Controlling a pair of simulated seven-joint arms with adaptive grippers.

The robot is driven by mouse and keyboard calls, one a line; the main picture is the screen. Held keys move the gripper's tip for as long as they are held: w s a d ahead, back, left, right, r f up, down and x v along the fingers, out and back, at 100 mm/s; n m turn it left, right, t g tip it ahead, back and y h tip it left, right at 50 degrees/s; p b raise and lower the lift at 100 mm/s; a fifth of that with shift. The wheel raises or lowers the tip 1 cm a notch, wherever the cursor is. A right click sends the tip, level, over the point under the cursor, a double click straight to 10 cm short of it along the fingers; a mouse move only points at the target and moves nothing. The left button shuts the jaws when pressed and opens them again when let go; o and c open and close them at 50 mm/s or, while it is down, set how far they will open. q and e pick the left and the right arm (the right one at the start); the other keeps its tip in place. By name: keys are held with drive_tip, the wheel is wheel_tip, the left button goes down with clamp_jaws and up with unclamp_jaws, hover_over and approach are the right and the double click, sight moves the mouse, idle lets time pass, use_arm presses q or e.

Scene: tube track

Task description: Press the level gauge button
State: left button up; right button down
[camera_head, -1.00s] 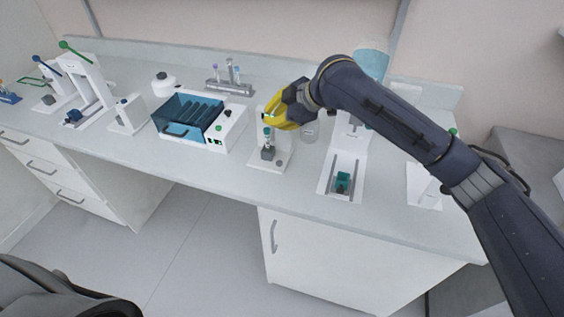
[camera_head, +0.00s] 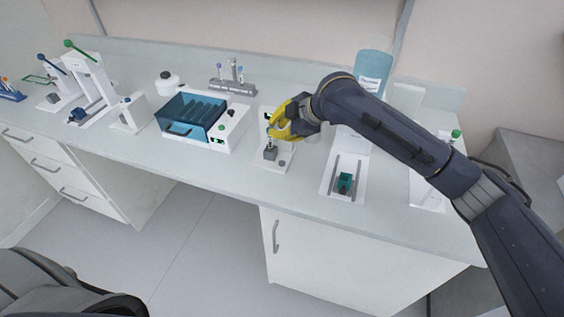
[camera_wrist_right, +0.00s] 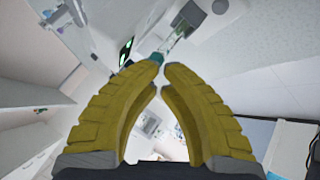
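The white station (camera_head: 262,162) at the bench front has a grey block (camera_head: 270,154) and a small round grey button-like part (camera_head: 282,163) to its right. I cannot tell for certain that this is the level gauge button. A small display shows behind the block. A thin tube (camera_wrist_right: 174,41) with a teal cap (camera_wrist_right: 156,58) stands at the block. My yellow right gripper (camera_wrist_right: 157,67) is nearly closed, with the cap between its fingertips, seemingly gripping it. In the head view the gripper (camera_head: 271,134) is just above the block. The left gripper is out of view.
A blue-lidded white machine (camera_head: 200,120) stands left of the station. A white stand with a teal block (camera_head: 345,183) is to the right. Bare bench lies in front.

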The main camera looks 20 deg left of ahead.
sight(274, 153)
drive_tip(key=shift+f, duration=4.4)
drive_tip(key=shift+f, duration=0.25)
drive_tip(key=shift+f, duration=0.15)
drive_tip(key=shift+f, duration=0.5)
drive_tip(key=shift+r, duration=0.9)
drive_tip(key=shift+r, duration=0.15)
drive_tip(key=shift+r, duration=2.35)
